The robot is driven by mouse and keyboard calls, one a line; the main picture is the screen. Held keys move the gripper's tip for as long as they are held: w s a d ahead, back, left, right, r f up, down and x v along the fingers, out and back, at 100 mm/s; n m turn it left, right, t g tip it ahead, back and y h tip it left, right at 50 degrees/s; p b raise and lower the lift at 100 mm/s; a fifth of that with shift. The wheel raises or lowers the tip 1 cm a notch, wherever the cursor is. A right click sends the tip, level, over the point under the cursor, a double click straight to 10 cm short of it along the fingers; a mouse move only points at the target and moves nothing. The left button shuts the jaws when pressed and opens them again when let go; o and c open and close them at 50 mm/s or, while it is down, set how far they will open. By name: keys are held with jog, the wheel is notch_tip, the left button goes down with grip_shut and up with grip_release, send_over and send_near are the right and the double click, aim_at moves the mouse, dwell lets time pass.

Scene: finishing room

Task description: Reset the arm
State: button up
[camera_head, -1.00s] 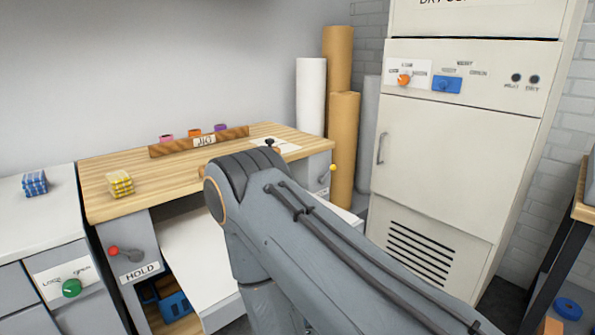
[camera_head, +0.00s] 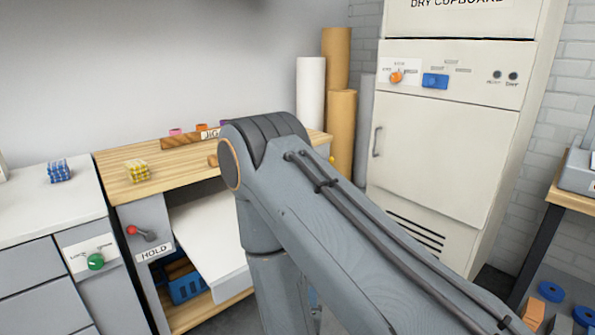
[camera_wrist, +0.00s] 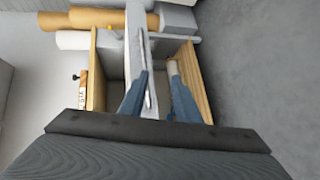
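My arm (camera_head: 330,215) fills the middle and lower right of the head view, its elbow in front of the wooden bench (camera_head: 125,188). My gripper is hidden in the head view. In the wrist view my gripper (camera_wrist: 158,72) shows two blue-grey fingers with a clear gap between them. It looks open, with nothing seen held. Both fingers point toward the bench, which appears turned on its side there. A small pale round-ended piece (camera_wrist: 172,68) shows by the right fingertip; I cannot tell whether they touch.
A grey cabinet with a green knob (camera_head: 96,261) stands left. Tall rolls (camera_head: 341,130) and a dry cupboard (camera_head: 445,150) stand behind. A shelf (camera_head: 572,198) stands right.

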notch_tip(320, 180, up, 12)
jog(key=s+d+r+m+g+y, duration=0.1)
jog(key=s+m+g+y, duration=0.2)
jog(key=m+g, duration=0.65)
jog(key=s+d+r+m+g+h+p, duration=0.1)
jog(key=s+d+r+m+g+p, duration=0.4)
jog(key=s+d+r+p, duration=0.7)
jog(key=s+d+r+m, duration=0.1)
jog(key=s+d+r, duration=0.1)
jog(key=s+r, duration=0.4)
jog(key=shift+s+d+m, duration=0.15)
jog(key=shift+d+m, duration=0.15)
jog(key=shift+m, duration=0.05)
jog(key=shift+a+f, duration=0.1)
dwell(0.4)
